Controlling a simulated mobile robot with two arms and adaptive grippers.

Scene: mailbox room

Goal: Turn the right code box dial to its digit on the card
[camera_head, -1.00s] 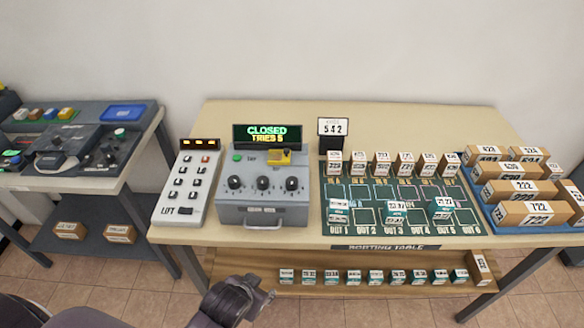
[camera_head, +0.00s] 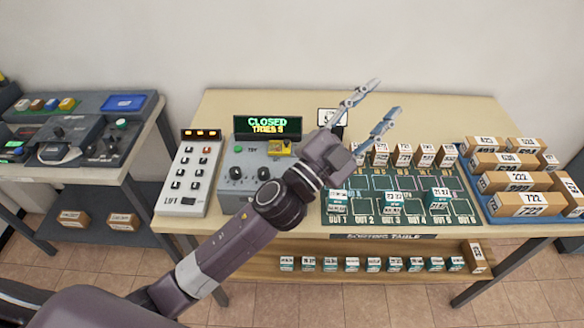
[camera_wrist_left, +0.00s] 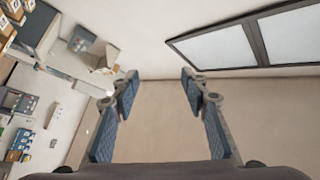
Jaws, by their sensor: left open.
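The grey code box (camera_head: 230,198) stands on the table with a display (camera_head: 268,126) reading CLOSED, TRIES 5. Its left dial (camera_head: 235,173) and middle dial (camera_head: 264,173) show; the right dial is hidden behind my left arm. The code card (camera_head: 327,116) stands behind my gripper, mostly covered, its digits not readable now. My left gripper (camera_head: 374,104) is open and empty, raised above the table to the right of the code box, fingers pointing up and right. The left wrist view shows both fingers (camera_wrist_left: 160,95) apart with nothing between them. My right gripper is not in view.
A keypad marked LIFT (camera_head: 188,180) stands left of the code box. The sorting mat (camera_head: 400,212) with several small boxes lies to the right, then a blue tray (camera_head: 480,200) of parcels. A shelf (camera_head: 370,275) below holds several small boxes.

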